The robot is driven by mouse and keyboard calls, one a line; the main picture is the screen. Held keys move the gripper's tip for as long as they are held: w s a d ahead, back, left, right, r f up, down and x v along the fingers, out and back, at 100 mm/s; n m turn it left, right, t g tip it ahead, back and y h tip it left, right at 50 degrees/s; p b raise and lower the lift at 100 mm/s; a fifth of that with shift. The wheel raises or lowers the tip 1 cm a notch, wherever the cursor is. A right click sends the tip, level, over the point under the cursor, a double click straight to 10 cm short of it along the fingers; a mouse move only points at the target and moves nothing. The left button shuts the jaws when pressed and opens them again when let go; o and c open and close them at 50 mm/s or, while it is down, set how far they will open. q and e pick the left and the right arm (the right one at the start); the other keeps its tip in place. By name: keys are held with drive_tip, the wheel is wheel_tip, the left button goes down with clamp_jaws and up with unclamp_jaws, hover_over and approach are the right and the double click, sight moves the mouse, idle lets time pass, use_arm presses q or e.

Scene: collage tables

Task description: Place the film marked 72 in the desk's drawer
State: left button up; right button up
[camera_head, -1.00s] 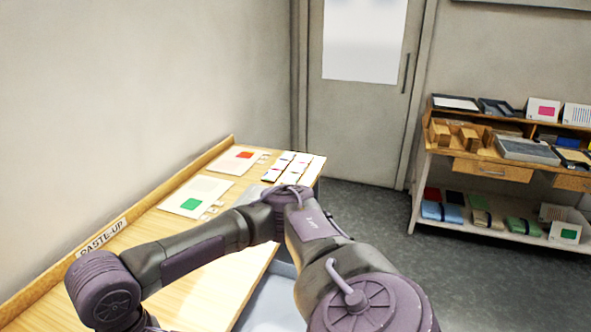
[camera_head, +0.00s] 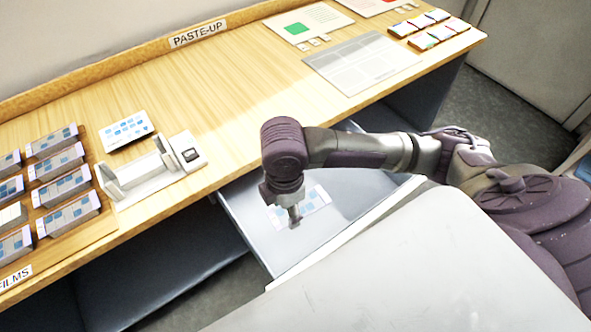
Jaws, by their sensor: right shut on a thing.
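The desk's drawer (camera_head: 243,212) is pulled open below the front edge of the paste-up desk (camera_head: 226,92). My right gripper (camera_head: 294,221) points down over the drawer. It is shut on a pale film with blue squares (camera_head: 312,199), which is inside the drawer's outline. I cannot tell whether the film touches the drawer floor, and I cannot read its mark. My arm and the pale surface in front hide part of the drawer. My left gripper is not in view.
Several film boxes (camera_head: 60,162) stand at the desk's left end. A grey printed sheet (camera_head: 362,62), colored cards (camera_head: 307,22) and small blocks (camera_head: 428,29) are at right. The desk's middle is clear.

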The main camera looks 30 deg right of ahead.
drive_tip(key=shift+f+n, duration=0.3)
drive_tip(key=shift+f, duration=0.25)
drive_tip(key=shift+w+d+f, duration=0.1)
drive_tip(key=shift+w+f, duration=0.1)
drive_tip(key=shift+f, duration=0.05)
drive_tip(key=w+f, duration=0.2)
drive_tip(key=w, duration=0.1)
drive_tip(key=w+d+f, duration=0.1)
drive_tip(key=w+f, duration=0.1)
drive_tip(key=w, duration=0.2)
drive_tip(key=w+d+f+b, duration=0.1)
drive_tip(key=w+f, duration=0.1)
drive_tip(key=w, duration=0.1)
drive_tip(key=shift+w+f, duration=0.15)
drive_tip(key=shift+w, duration=0.1)
drive_tip(key=shift+w+d+f, duration=0.1)
drive_tip(key=shift+w+f, duration=0.05)
drive_tip(key=shift+f, duration=1.95)
drive_tip(key=shift+f, duration=0.1)
drive_tip(key=o, duration=0.8)
drive_tip(key=shift+c, duration=0.2)
